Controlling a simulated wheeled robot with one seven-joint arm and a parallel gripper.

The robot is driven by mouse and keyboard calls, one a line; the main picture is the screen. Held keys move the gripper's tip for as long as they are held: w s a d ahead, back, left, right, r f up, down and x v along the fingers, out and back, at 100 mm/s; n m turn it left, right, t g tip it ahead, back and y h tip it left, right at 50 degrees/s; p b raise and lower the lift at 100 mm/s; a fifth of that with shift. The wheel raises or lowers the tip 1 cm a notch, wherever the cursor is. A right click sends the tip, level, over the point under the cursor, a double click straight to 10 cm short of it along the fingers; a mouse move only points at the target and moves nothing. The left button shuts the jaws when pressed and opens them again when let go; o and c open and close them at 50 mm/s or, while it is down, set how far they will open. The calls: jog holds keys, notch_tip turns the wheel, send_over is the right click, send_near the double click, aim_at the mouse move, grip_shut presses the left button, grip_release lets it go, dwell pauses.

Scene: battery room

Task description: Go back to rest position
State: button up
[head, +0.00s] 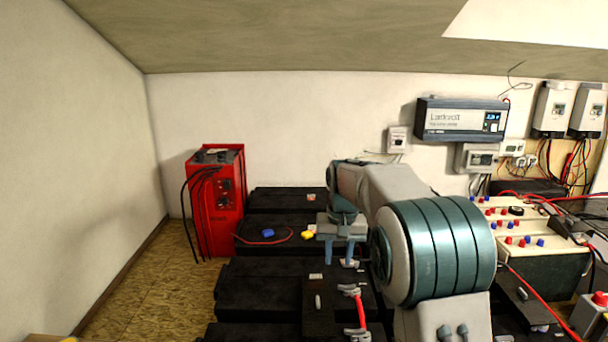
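My gripper (342,250) points down over the black battery blocks, near the middle of the head view. Its two blue-grey fingers stand apart with a gap between them, and I see nothing held in the gap. My arm reaches in from the lower right and hides part of the batteries behind it. Small blue (268,232) and yellow (307,235) pieces lie on a battery to the left of my gripper. A red cable with grey clamps (359,308) lies below and to the right of the fingers.
A red charger unit (226,205) with black cables stands left of the batteries (262,285). A cream terminal box (545,240) with red and blue knobs stands at the right. A grey inverter (461,119) hangs on the back wall. Bare floor shows at the lower left.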

jog(key=s+d+r+t+p, duration=0.1)
jog(key=s+d+r, duration=0.1)
jog(key=s, duration=0.5)
jog(key=s+d+r+p, duration=0.1)
jog(key=s+d+r, duration=0.15)
jog(key=s, duration=0.45)
jog(key=s+d+f+t+p, duration=0.1)
jog(key=s+d+f, duration=0.1)
jog(key=s, duration=1.5)
jog(key=shift+f, duration=0.7)
